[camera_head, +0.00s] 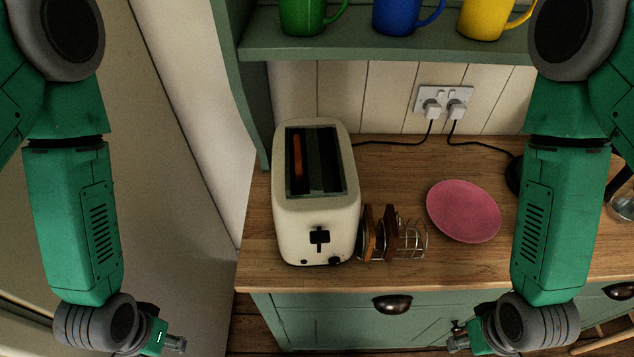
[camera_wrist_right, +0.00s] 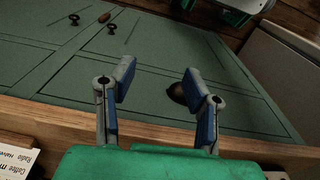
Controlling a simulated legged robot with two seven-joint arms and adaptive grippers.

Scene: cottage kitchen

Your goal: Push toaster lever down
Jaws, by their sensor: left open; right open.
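A cream toaster (camera_head: 317,195) stands on the wooden counter at the left, with two slots on top. A brown slice shows in its left slot. Its black lever (camera_head: 320,238) is on the front face, near the top of a short vertical slit. My left gripper (camera_head: 178,345) is low at the left, in front of and away from the counter, and empty. My right gripper (camera_head: 455,340) is low at the right, below the counter's front edge and away from the toaster. The right wrist view shows its two blue-padded fingers (camera_wrist_right: 160,85) apart with nothing between them.
A toast rack (camera_head: 408,238) with brown slices stands right beside the toaster. A pink plate (camera_head: 463,211) lies further right on the counter (camera_head: 385,165). Sockets with plugs (camera_head: 444,104) and cables are behind. Mugs (camera_head: 396,17) stand on a shelf above. A drawer handle (camera_head: 392,304) is below.

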